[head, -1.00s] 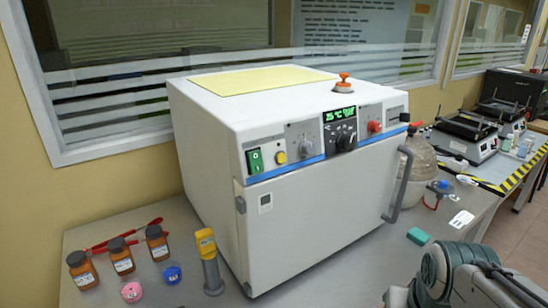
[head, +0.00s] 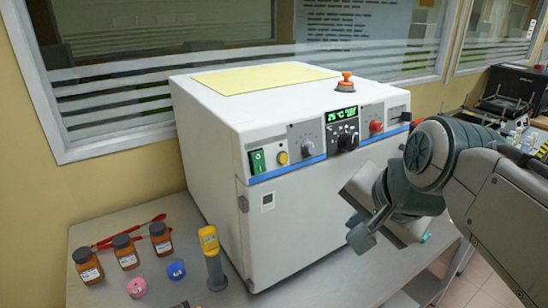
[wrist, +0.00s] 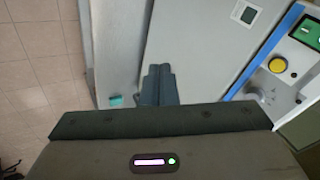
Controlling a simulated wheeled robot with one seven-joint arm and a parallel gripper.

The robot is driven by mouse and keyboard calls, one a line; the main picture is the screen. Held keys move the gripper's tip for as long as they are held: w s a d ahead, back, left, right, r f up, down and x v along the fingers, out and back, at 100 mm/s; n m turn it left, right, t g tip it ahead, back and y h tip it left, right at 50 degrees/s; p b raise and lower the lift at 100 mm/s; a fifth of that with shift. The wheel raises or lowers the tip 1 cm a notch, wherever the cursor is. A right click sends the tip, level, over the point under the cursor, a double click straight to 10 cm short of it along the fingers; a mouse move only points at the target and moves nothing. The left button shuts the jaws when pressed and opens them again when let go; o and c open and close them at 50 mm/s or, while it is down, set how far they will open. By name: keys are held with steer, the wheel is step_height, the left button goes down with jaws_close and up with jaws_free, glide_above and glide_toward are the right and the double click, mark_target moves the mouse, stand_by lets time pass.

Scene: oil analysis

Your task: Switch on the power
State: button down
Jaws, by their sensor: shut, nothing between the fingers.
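The white oven (head: 300,225) stands on the grey table, with a control panel across the top of its front. The green power switch (head: 257,161) is at the panel's left end; it also shows at the right edge of the wrist view (wrist: 305,32). The yellow button (head: 282,158) is right beside it and shows in the wrist view (wrist: 278,66). A green display (head: 340,115) is lit. My gripper (wrist: 158,72) is shut and empty, in front of the oven door and apart from the switch. In the head view my arm hides the door's right side.
Brown bottles (head: 124,252), a pink lid (head: 137,287), a blue lid (head: 176,270) and a yellow-grey handheld tool (head: 212,258) stand left of the oven. A red tool (head: 130,232) lies behind the bottles. A teal block (wrist: 116,101) lies on the table.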

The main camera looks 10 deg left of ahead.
steer(key=s+a+r+m+y, duration=0.2)
steer(key=a+r, duration=0.6)
steer(key=r, duration=0.5)
steer(key=shift+s+r+m+t+y+p, duration=0.2)
steer(key=shift+s+m+t+y+p, duration=0.1)
steer(key=shift+m+t+y+p, duration=0.25)
steer(key=shift+a, duration=0.1)
glide_toward(261, 171)
step_height(261, 171, down, 3)
steer(key=shift+w+a+f+p, duration=0.3)
steer(key=shift+w+a+p, duration=0.1)
steer(key=shift+w+a, duration=0.45)
steer(key=shift+w+a+f+p, duration=0.4)
steer(key=shift+w+a, duration=0.35)
steer(key=shift+w, duration=0.15)
steer(key=shift+d, duration=0.1)
